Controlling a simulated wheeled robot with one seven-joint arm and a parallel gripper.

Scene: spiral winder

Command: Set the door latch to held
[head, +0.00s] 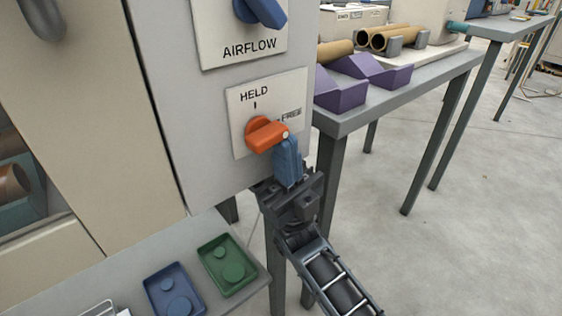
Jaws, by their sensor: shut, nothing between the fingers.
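The door latch is an orange rotary handle (264,136) on a white plate (240,110) on the grey panel. HELD is printed above it with a tick mark, and FREE is printed at its upper right. The handle's pale-tipped end points right, toward the FREE side and away from the HELD mark. My gripper (287,148) has its blue fingers shut with nothing between them. The fingertips are just below and right of the handle's tip, partly overlapping it in view. I cannot tell whether they touch it.
A blue AIRFLOW knob (262,10) sits above on the same panel. Below, a shelf holds a blue tray (173,291) and a green tray (227,264). At the right, a grey table (432,84) carries purple cradles (340,92) and brown tubes. Open floor lies at lower right.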

